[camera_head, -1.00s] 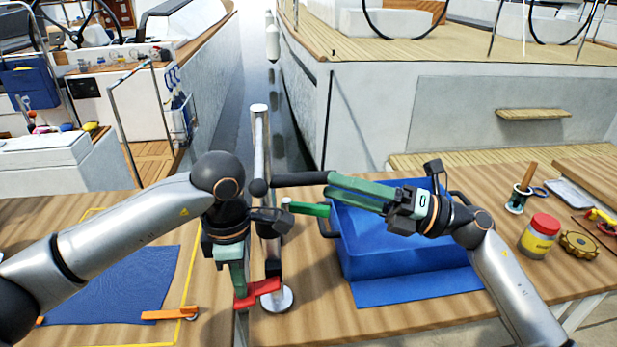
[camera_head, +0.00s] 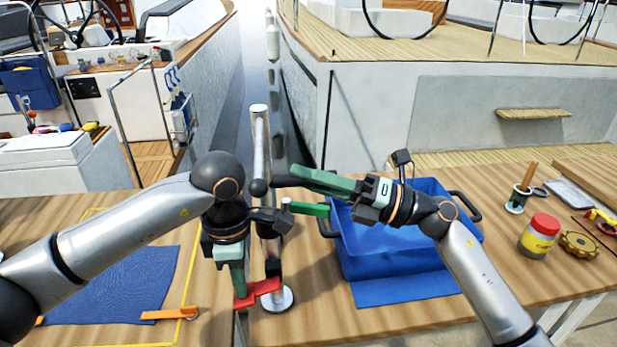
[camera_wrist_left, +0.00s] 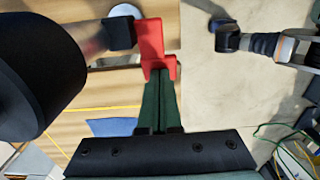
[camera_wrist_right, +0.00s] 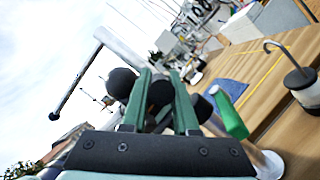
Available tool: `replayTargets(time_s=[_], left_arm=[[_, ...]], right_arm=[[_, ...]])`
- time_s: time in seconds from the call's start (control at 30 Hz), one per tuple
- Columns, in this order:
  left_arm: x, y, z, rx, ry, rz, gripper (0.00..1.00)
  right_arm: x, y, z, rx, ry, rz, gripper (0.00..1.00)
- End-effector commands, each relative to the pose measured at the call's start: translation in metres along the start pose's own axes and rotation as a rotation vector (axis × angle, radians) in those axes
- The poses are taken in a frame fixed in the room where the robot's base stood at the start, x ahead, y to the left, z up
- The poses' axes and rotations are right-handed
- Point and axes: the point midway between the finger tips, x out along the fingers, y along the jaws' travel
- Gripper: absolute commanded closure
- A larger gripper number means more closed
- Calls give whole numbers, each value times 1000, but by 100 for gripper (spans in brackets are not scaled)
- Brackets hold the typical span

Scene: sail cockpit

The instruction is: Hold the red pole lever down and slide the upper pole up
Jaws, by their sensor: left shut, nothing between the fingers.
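The metal pole (camera_head: 259,150) stands upright on a round base at the table edge. The red lever (camera_head: 264,287) sits low on it. My left gripper (camera_head: 239,293) is shut and empty, pointing down, with its tips against the red lever; the left wrist view also shows them meeting the lever (camera_wrist_left: 151,40). A black bar with a round knob (camera_head: 258,187) sticks out rightward from the pole. My right gripper (camera_head: 292,180) is open, its fingers on both sides of the black bar (camera_wrist_right: 160,95). Whether the fingers touch the bar cannot be told.
A green handle (camera_head: 309,209) sticks out just below my right gripper. A blue bin (camera_head: 385,262) stands right of the pole. A red-lidded jar (camera_head: 540,235) and tools are farther right. A blue cloth (camera_head: 115,285) and an orange-handled tool (camera_head: 170,314) lie left.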

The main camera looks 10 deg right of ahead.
Motion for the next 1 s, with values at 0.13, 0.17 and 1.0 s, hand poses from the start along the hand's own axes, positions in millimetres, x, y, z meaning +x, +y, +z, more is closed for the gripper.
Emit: replayTargets(time_s=[0.13,0.17,1.0], left_arm=[[0,0,0,1,-1,-1,100],[0,0,0,1,-1,-1,100],[1,0,0,1,0,-1,100]], right_arm=[[0,0,0,0,0,0,90],[0,0,0,0,0,-1,94],[0,-1,0,0,0,-1,100]])
